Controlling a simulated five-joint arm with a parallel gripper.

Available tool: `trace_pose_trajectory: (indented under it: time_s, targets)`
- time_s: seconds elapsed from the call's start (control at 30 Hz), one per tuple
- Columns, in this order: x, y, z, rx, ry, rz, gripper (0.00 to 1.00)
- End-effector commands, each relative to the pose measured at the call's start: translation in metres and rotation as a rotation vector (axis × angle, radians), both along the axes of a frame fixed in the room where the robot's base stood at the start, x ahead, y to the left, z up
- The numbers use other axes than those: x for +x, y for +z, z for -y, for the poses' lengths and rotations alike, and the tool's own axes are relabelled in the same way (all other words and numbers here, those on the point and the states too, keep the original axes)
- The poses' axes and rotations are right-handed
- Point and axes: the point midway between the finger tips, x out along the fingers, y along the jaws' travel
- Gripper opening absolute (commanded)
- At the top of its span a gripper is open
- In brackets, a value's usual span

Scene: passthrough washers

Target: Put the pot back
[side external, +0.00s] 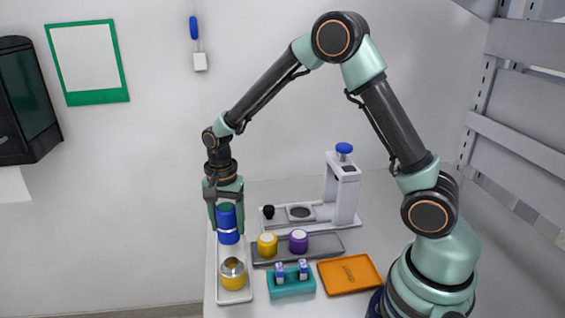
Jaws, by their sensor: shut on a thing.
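My gripper (226,228) points down at the left side of the bench. It is shut on a blue pot (228,238) with a pale band around it. The fingers cover parts of its sides. The pot is upright and appears held above the far part of a narrow white tray (235,297). A yellow pot with a silvery top (233,275) stands on the near part of that tray. A dark grey tray (333,244) to the right carries a yellow pot (267,246) and a purple pot (298,242), both with pale tops.
A light grey stand (343,195) with a blue knob is at the back. A teal holder (291,287) with two small blue-and-white items and an empty-looking orange tray (350,274) lie in front. My arm's base is at right. The bench's left edge is close to the white tray.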

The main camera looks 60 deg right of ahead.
Motion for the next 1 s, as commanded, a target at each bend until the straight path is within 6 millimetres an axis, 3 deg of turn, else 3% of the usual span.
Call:
trace_pose_trajectory:
  time_s: [0.27,0.7,0.73,0.77,0.8,1.0]
  targets:
    - [-0.001,-0.036,0.000,0.000,0.000,-0.002,0.00]
    - [-0.001,-0.042,0.000,0.000,0.000,-0.002,0.00]
    - [-0.001,-0.042,0.000,0.000,0.000,-0.002,0.77]
    - [-0.001,-0.042,0.000,0.000,0.000,-0.002,0.88]
    - [-0.001,-0.042,0.000,0.000,0.000,-0.002,0.95]
    - [-0.001,-0.041,0.000,0.000,0.000,-0.002,0.95]
